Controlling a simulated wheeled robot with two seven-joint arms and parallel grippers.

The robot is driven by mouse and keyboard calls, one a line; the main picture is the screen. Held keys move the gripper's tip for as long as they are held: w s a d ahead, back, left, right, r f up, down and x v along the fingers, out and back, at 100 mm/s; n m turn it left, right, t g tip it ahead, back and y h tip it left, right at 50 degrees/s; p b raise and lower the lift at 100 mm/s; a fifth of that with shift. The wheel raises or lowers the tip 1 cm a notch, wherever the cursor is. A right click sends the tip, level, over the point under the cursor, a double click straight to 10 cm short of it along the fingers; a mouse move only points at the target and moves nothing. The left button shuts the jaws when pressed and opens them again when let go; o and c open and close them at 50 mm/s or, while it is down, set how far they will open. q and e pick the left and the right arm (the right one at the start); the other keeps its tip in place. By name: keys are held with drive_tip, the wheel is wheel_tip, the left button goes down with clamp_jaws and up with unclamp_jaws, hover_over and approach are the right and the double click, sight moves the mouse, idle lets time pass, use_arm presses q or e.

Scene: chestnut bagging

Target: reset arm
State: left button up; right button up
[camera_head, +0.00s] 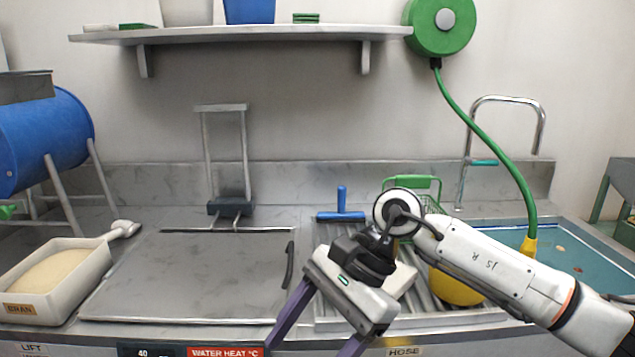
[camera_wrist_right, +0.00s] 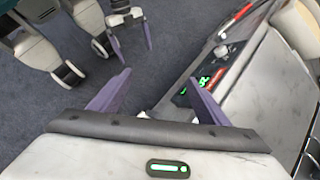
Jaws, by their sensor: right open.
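My right arm comes in from the right in the head view. Its right gripper (camera_head: 310,349) points down over the front edge of the counter, with its purple fingers spread and the tips at or past the lower picture edge. In the right wrist view, the right gripper (camera_wrist_right: 160,78) is open and empty, with dark floor and the counter front beyond it. My left gripper (camera_wrist_right: 131,45) shows near the top of that view, hanging above the floor. Its two purple fingers are apart with nothing between them. The left arm is not in the head view.
A steel lid (camera_head: 190,275) covers the counter's middle. A bran tray (camera_head: 60,302) and blue drum (camera_head: 45,140) stand left. A blue squeegee (camera_head: 342,205) lies behind my gripper. A yellow round object (camera_head: 457,287) is partly hidden by my arm. A green hose (camera_head: 490,145) hangs over the sink (camera_head: 590,265).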

drive_tip(key=s+a+r+m+g+y, duration=0.1)
drive_tip(key=s+a+r+m+y, duration=0.15)
drive_tip(key=a+m+y, duration=0.3)
drive_tip(key=s+a+r+m+y, duration=0.2)
drive_tip(key=s+a+m+y, duration=0.1)
drive_tip(key=a+m+y, duration=0.3)
drive_tip(key=w+d+f+m+t, duration=0.2)
drive_tip(key=w+d+m+t, duration=0.25)
drive_tip(key=m+t, duration=0.6)
drive_tip(key=w+d+f+m+t, duration=0.25)
drive_tip(key=d+m+t, duration=0.35)
drive_tip(key=m, duration=0.7)
drive_tip(key=w+d+f+m+t+h, duration=0.1)
drive_tip(key=d+f+m+t+h, duration=0.4)
drive_tip(key=f+m+h, duration=0.45)
drive_tip(key=s+d+f+m+g+h, duration=0.2)
drive_tip(key=s+d+f+m+g, duration=0.1)
drive_tip(key=f, duration=0.5)
drive_tip(key=s+d+f+m+g+h, duration=0.2)
drive_tip(key=s+d+f+m+g, duration=0.1)
drive_tip(key=s+d+f+m, duration=0.3)
drive_tip(key=s+d+f+m+g+h, duration=0.2)
drive_tip(key=s+d+f+m, duration=0.3)
drive_tip(key=s+f, duration=0.5)
drive_tip(key=shift+d+f+m+g, duration=0.2)
drive_tip(key=shift+f+m+g, duration=0.35)
drive_tip(key=shift+m, duration=0.2)
